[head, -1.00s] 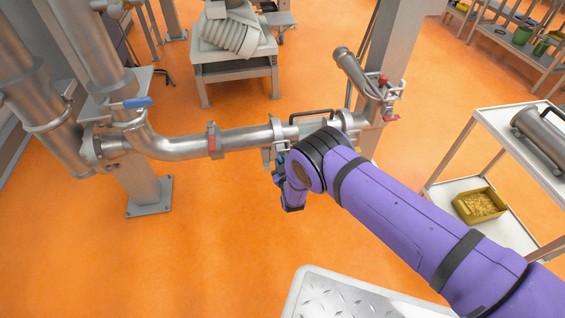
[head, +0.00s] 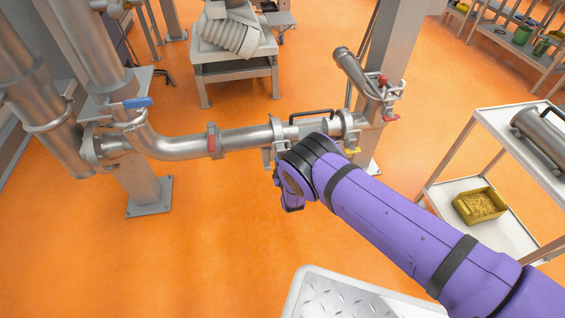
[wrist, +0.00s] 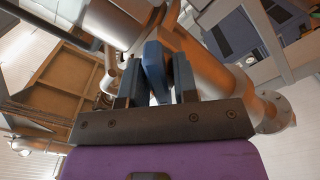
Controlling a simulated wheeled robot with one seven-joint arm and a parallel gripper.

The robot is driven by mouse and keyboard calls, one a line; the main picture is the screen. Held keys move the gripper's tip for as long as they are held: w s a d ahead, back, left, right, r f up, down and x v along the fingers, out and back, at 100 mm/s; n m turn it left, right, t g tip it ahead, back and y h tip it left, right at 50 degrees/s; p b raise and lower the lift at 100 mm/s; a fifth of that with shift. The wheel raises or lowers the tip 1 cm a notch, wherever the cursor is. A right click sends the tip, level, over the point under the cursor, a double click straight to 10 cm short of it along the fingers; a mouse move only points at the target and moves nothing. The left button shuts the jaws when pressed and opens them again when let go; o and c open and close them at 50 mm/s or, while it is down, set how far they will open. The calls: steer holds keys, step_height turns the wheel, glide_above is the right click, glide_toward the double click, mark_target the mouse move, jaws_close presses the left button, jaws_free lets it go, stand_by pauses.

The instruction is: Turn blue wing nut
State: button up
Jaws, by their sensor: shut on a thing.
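The blue wing nut (wrist: 153,62) shows in the wrist view between the two dark fingers of my gripper (wrist: 155,80). The fingers are shut on it from both sides. It sits at a clamp on the steel pipe (wrist: 205,72). In the head view my purple arm hides the wing nut and the fingertips, just below the clamp at the right part of the horizontal pipe (head: 248,137).
A red-handled clamp (head: 211,140) is on the pipe to the left, and a blue valve lever (head: 137,102) is farther left. A yellow piece (head: 352,150) shows by the pipe's right end. A white cart (head: 480,225) with a yellow bin (head: 480,205) stands at right.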

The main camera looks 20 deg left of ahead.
steer(key=o, duration=0.7)
steer(key=v, duration=1)
steer(key=shift+s+d, duration=0.2)
steer(key=shift+s, duration=0.15)
